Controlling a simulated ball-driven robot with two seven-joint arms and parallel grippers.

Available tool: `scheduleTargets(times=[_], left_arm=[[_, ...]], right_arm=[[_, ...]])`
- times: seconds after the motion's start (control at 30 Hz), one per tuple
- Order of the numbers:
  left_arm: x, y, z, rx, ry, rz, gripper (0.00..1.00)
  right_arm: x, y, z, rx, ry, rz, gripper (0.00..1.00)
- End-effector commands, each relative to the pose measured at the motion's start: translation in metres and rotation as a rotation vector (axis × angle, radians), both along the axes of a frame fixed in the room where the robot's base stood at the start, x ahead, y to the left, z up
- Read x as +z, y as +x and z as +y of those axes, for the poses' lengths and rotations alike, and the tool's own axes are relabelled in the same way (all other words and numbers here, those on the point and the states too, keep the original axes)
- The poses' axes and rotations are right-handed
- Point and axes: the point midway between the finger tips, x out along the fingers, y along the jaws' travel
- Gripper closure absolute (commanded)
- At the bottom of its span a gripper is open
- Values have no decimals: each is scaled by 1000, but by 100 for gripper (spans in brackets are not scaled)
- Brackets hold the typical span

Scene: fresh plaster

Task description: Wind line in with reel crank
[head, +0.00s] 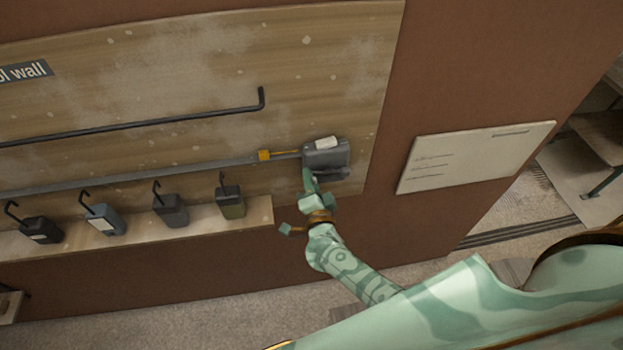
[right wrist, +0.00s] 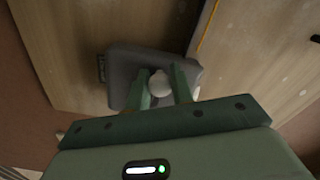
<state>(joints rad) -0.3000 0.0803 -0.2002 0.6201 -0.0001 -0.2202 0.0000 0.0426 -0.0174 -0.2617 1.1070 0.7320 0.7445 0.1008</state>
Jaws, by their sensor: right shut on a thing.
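The reel (head: 326,157) is a dark grey box with a pale label on top, fixed at the right end of the wooden wall panel. A thin yellow line (head: 286,153) runs from a yellow piece (head: 264,155) to its left side. My right gripper (head: 308,175) is at the reel's lower left front. In the right wrist view the reel (right wrist: 122,66) lies beyond the fingers. They are shut on a pale round crank knob (right wrist: 160,83) between them. The rest of the crank is hidden. The yellow line (right wrist: 208,25) also shows there. My left gripper is not in view.
A grey rail (head: 130,175) runs along the panel left of the reel. Below it, several hooked weights (head: 170,208) stand on a ledge. A dark bar (head: 150,125) is above. A white board (head: 476,157) hangs to the right. The floor is clear below.

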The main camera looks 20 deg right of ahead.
Motion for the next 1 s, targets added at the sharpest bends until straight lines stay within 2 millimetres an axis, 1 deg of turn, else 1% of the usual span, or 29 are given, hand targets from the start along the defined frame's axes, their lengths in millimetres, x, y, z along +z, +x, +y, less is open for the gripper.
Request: scheduleTargets(times=[0.57, 0.6, 0.63, 0.67, 0.9, 1.0], left_arm=[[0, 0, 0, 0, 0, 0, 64], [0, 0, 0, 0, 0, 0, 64], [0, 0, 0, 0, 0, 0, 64], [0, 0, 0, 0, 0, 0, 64], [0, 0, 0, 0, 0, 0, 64], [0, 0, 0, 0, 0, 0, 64]], right_arm=[[-2, 0, 0, 0, -30, 8, 100], [-2, 0, 0, 0, -30, 8, 66], [-2, 0, 0, 0, -29, 8, 57], [-2, 0, 0, 0, -29, 8, 55], [-2, 0, 0, 0, -29, 7, 55], [-2, -5, 1, 0, -29, 8, 55]])
